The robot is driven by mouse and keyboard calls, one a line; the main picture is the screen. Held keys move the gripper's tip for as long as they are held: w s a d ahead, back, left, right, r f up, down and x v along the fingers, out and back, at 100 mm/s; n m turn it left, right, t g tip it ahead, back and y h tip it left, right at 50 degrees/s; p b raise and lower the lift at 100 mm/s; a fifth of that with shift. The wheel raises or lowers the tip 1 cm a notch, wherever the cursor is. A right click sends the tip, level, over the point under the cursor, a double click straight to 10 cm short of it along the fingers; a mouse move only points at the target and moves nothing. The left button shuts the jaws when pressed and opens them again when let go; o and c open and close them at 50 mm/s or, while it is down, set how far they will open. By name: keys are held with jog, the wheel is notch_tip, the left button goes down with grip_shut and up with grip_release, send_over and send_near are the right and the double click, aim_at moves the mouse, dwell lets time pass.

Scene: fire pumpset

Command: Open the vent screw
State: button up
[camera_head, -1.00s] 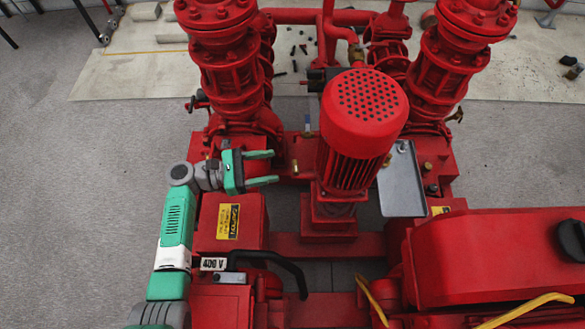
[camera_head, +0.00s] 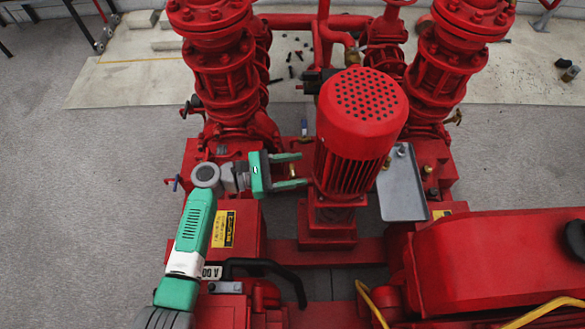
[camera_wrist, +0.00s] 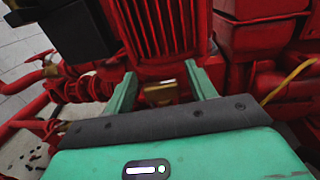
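My gripper (camera_head: 290,171) is green, with its two fingers apart, just left of the red pump body under the domed motor (camera_head: 363,95). In the wrist view, a small brass fitting (camera_wrist: 160,92), which looks like the vent screw, sits between the open fingers (camera_wrist: 163,90). There is a visible gap on each side of it, and neither finger appears to touch it.
Red flanged pipes (camera_head: 222,75) rise behind my gripper. A red box with a yellow label (camera_head: 223,229) and a black hose (camera_head: 268,268) lie in front. A blue-handled valve (camera_head: 177,182) is at the left.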

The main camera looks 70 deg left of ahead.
jog(key=c, duration=0.9)
jog(key=shift+o, duration=0.2)
jog(key=shift+d+r+n+y+p, duration=0.1)
jog(key=shift+r+n+y+p, duration=0.15)
jog(key=shift+n+y+p, duration=0.4)
jog(key=n+y+p, duration=0.2)
jog(key=y, duration=0.1)
jog(key=n+y, duration=0.1)
jog(key=y, duration=0.1)
jog(key=n+y+p, duration=0.1)
jog(key=y, duration=0.1)
jog(key=shift+f+n+y, duration=0.2)
jog(key=shift+n+y, duration=0.05)
jog(key=shift+y, duration=0.1)
jog(key=shift+n+g+y, duration=0.8)
jog(key=shift+n+y, duration=0.1)
jog(key=shift+y, duration=0.7)
jog(key=o, duration=1)
